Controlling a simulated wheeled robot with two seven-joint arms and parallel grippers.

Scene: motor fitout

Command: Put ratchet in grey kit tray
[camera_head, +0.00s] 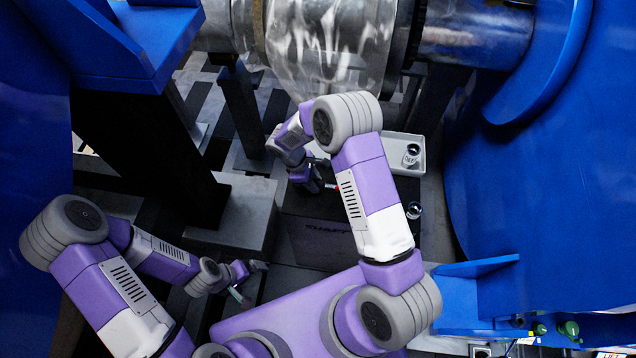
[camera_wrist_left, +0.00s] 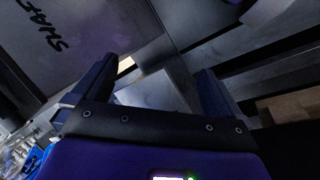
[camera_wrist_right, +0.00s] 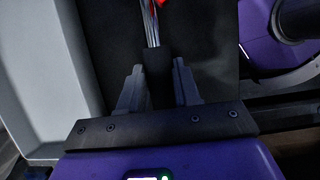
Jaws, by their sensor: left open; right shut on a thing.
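The ratchet (camera_wrist_right: 151,28) has a black handle, a silver shaft and a red part at the top edge of the right wrist view. My right gripper (camera_wrist_right: 157,70) is shut on its black handle. In the head view the right gripper (camera_head: 316,180) is partly behind my arm, and the ratchet is mostly hidden there. The grey kit tray (camera_head: 423,158) stands to the right of that gripper and holds a small can-like part (camera_head: 410,155). The tray (camera_wrist_right: 68,60) also shows left of the ratchet in the right wrist view. My left gripper (camera_wrist_left: 155,85) is open and empty, low at the left.
A dark surface with lettering (camera_head: 328,229) lies below the right gripper. A small round part (camera_head: 414,210) sits in front of the tray. Blue housings (camera_head: 560,190) flank both sides. A large metal cylinder (camera_head: 330,45) spans the back. A grey block (camera_head: 235,215) stands at left.

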